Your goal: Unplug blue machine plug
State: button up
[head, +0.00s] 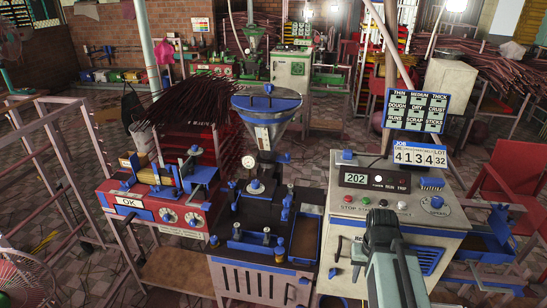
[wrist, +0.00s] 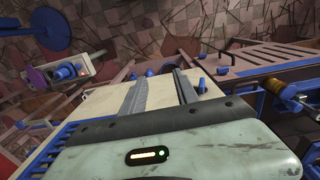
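In the wrist view, a pale box (wrist: 92,65) at the upper left carries a round blue piece (wrist: 66,71) that looks like the plug, with a small red light beside it. I cannot make out its cord. My gripper (wrist: 162,84) is open, with nothing between its two dark fingers. The fingers lie to the right of the box and apart from it. In the head view, my gripper (head: 382,222) is in front of the white, blue-trimmed control machine (head: 400,208); its fingertips are hard to make out. The plug cannot be picked out in the head view.
A dark, blue-trimmed extruder (head: 262,210) with a hopper (head: 268,112) stands left of the control machine. A red machine (head: 165,210) is farther left. A red chair (head: 505,190) stands at the right. Tiled floor (wrist: 150,25) shows beyond the fingers.

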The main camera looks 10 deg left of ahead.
aim_at(348, 155)
jog(key=u, duration=1.3)
jog(key=i, duration=0.95)
jog(key=z, duration=0.05)
